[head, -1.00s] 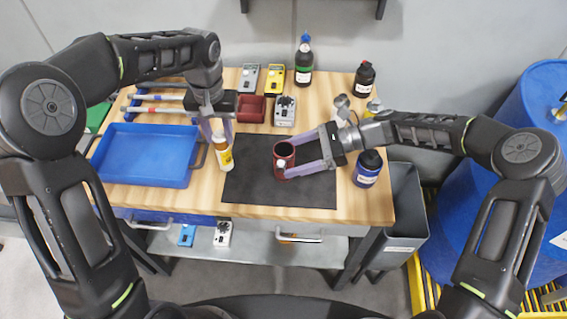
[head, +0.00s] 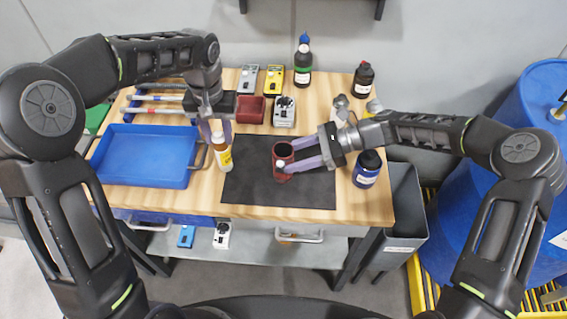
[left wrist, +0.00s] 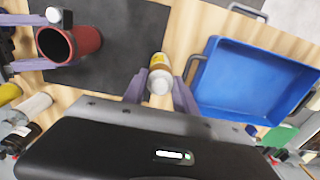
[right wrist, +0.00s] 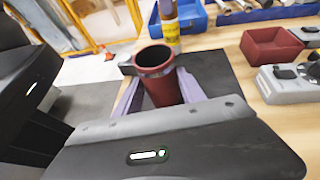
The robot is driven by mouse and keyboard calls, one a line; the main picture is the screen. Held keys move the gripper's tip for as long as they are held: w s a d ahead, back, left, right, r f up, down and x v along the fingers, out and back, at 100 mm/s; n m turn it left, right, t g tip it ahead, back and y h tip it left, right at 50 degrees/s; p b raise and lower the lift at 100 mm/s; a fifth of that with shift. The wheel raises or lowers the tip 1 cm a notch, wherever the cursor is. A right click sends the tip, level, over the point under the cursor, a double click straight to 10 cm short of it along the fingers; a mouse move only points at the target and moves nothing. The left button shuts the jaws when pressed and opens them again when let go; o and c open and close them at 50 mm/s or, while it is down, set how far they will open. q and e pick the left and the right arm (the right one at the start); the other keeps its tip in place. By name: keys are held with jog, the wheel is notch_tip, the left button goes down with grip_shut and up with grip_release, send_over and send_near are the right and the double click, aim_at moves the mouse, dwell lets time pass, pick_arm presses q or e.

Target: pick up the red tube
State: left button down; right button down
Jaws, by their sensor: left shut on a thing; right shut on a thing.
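The red tube (head: 283,163) stands upright and open-topped on the dark mat (head: 250,188). My right gripper (head: 287,164) is shut on it, one finger on each side; the right wrist view shows the tube (right wrist: 160,85) between the fingers. My left gripper (head: 219,136) is shut on a white and yellow bottle (head: 222,158) beside the mat's left edge. The left wrist view shows that bottle (left wrist: 160,82) between the fingers, with the tube (left wrist: 85,43) to its left. Whether the tube touches the mat is hard to tell.
A blue tray (head: 145,170) lies at left. A small red bin (head: 250,108) and meters stand behind the mat. Dark bottles stand at the back. The mat's front is clear.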

pick_arm(q)
jog(key=shift+r, duration=0.1)
pick_arm(e)
jog(key=shift+r, duration=0.1)
